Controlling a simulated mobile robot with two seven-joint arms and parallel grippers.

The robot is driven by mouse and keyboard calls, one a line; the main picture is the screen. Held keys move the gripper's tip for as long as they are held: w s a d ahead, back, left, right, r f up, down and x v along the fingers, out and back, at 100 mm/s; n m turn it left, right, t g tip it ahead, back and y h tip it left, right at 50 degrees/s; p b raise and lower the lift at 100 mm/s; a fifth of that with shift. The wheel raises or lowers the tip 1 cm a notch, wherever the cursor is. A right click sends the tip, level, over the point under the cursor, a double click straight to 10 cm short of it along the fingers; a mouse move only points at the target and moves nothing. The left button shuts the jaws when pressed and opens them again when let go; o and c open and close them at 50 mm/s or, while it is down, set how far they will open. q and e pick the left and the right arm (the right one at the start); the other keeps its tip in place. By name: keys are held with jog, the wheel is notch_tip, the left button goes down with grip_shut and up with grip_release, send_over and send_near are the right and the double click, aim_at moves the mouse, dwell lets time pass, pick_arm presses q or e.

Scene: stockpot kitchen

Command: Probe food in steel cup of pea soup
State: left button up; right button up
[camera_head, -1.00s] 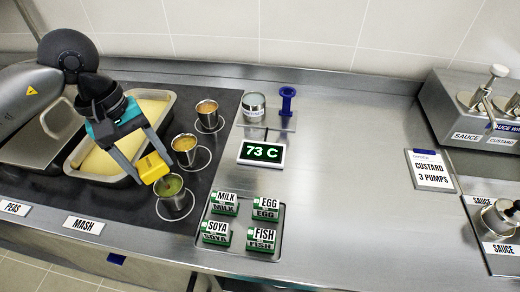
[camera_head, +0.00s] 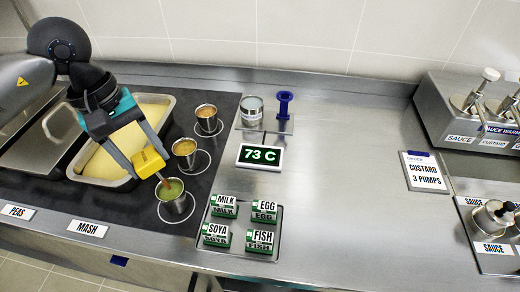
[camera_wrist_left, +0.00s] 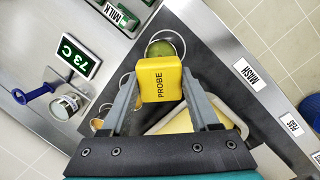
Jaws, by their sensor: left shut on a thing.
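The steel cup of pea soup (camera_head: 175,207) stands upright on the dark counter panel, nearest the front of three steel cups, with green soup in it. My left gripper (camera_head: 147,158) is shut on the yellow probe (camera_head: 150,164), just left of and above this cup. A thin brownish stem points from the probe down toward the cup's left rim; I cannot tell whether its tip touches the soup. In the left wrist view the probe (camera_wrist_left: 162,84), lettered PROBE, sits between the fingers and partly hides the soup cup (camera_wrist_left: 156,48). My right gripper is not in view.
Steel cups of orange (camera_head: 184,160) and brownish food (camera_head: 206,126) stand behind. A pan of mash (camera_head: 99,164) is left. A display (camera_head: 261,157) reads 73 C. An allergen-block tray (camera_head: 223,247), blue stand (camera_head: 284,104) and tin (camera_head: 251,118) are right. The middle-right counter is clear.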

pick_arm(q)
jog(key=shift+d+p+v, duration=0.2)
jog(key=shift+p+v, duration=0.35)
jog(key=shift+v, duration=0.35)
jog(key=shift+d+p+v, duration=0.2)
jog(key=shift+p+v, duration=0.35)
jog(key=shift+v, duration=0.4)
jog(key=shift+d+p+v, duration=0.15)
jog(key=shift+p+v, duration=0.4)
jog(key=shift+v, duration=0.35)
jog(key=shift+s, duration=0.1)
